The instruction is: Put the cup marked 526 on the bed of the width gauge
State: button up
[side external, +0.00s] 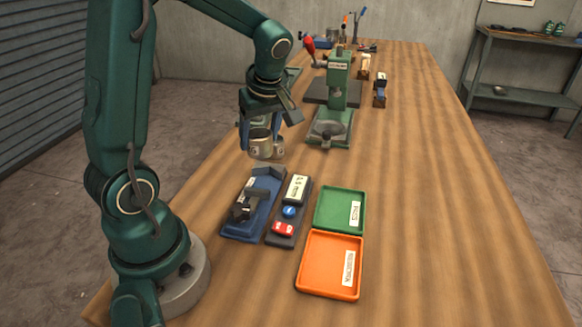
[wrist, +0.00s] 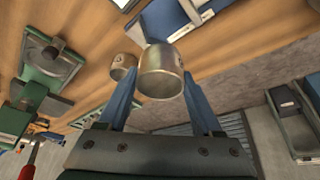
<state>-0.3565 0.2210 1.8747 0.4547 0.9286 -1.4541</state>
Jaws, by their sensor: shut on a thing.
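My gripper (side external: 260,148) is shut on a metal cup (side external: 260,143), held upright above the table, behind the blue width gauge. The same cup (wrist: 161,80) sits between the two blue fingers in the wrist view. A small dark mark shows on its side, but I cannot read a number. A second, similar cup (side external: 279,148) is just right of the held one; in the wrist view it (wrist: 122,66) is beyond the left finger. The width gauge (side external: 236,228) has a blue base and dark jaws, with no cup on its bed. It shows partly in the wrist view (wrist: 165,20).
Beside the gauge is a dark panel (side external: 273,240) with a display, a blue button and a red button. A green tray (side external: 337,205) and an orange tray (side external: 325,270) lie to the right. A green press (side external: 330,130) stands behind. The table's right side is clear.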

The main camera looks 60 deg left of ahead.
aim_at(265, 156)
jog(key=shift+w+d, duration=0.2)
jog(key=shift+d, duration=0.1)
jog(key=shift+f, duration=3.4)
jog(key=shift+f, duration=0.35)
jog(key=o, duration=1.4)
jog(key=shift+r, duration=4.1)
